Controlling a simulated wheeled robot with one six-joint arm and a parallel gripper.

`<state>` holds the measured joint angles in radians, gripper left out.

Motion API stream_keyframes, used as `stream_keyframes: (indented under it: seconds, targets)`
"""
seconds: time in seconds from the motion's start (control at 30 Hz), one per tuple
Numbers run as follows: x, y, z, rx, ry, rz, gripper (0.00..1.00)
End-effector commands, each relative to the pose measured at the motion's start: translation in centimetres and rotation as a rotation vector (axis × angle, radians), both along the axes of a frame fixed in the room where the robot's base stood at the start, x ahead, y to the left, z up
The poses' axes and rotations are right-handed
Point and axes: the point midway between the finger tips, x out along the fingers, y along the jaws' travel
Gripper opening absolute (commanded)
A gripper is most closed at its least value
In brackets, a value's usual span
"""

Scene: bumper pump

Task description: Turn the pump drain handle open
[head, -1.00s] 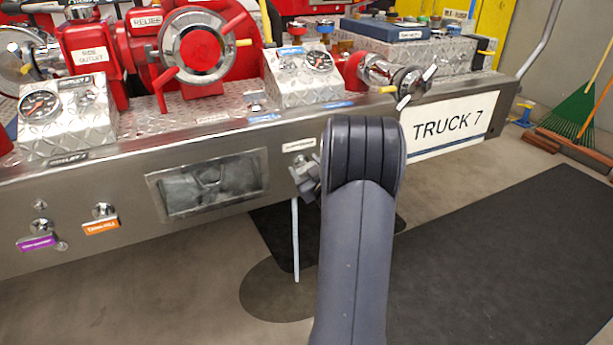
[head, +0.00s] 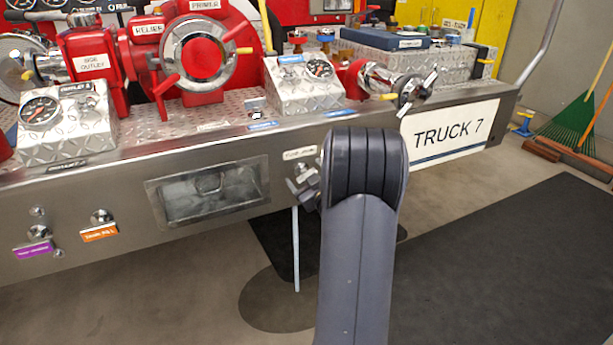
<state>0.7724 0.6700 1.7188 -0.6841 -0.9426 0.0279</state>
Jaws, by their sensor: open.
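A grey metal valve handle (head: 303,186) sits on the front face of the steel bumper (head: 120,190), under a small white label (head: 299,153) whose text is too small to read surely. It looks like the pump drain handle. A thin pale pipe (head: 296,250) hangs straight down below it. My dark grey arm rises in front of the bumper and covers the handle's right side. My gripper is hidden behind the arm, so its relation to the handle cannot be seen.
A recessed window (head: 210,190) lies left of the handle. Orange (head: 99,233) and purple (head: 34,248) tags mark knobs further left. A red pump with a chrome wheel (head: 198,55) and a chrome outlet (head: 385,83) stand on top. Dark floor mat (head: 500,260) at right is clear.

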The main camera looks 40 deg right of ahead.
Motion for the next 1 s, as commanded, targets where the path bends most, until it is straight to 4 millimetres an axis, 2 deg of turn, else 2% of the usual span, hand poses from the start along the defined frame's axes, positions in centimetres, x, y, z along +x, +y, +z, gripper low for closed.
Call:
stream_keyframes:
  seconds: [0.17, 0.6, 0.8, 1.0]
  targets:
    - [-1.3, 0.2, 0.1, 0.001, 0.002, -0.002, 0.8]
    - [-9.1, 2.1, 0.1, 0.0, 0.002, -0.003, 0.8]
    - [-10.5, 2.5, 0.0, 0.0, 0.0, -0.001, 0.8]
    - [-10.5, 2.5, 0.0, 0.0, 0.0, 0.0, 0.8]
